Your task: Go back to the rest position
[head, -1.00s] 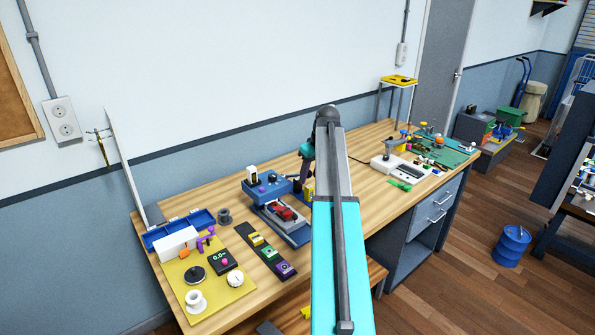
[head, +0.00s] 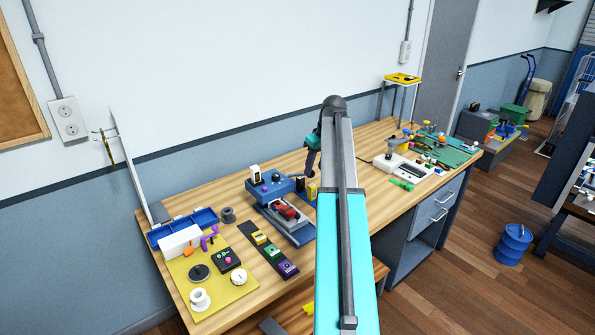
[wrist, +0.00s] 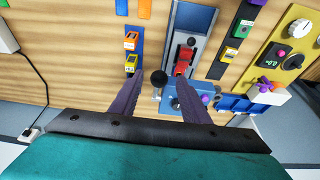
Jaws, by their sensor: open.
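My gripper (head: 311,172) hangs fingers-down above the workbench (head: 205,200), just behind and right of the blue machine (head: 270,186) in the head view. My raised arm hides part of the bench beside it. In the wrist view, the two purple fingers of my gripper (wrist: 159,80) are spread apart with nothing held between them. Below them lie the blue machine (wrist: 180,96), a dark round knob (wrist: 158,76) and a red part (wrist: 184,60) on a grey bed.
A yellow board (head: 235,291) with dials and a white spool stands at bench left. A dark strip with coloured blocks (head: 262,240) lies beside it. A strap (head: 108,148) hangs on a wall hook. A green mat (head: 450,152) with clutter is at right. Air above the bench is open.

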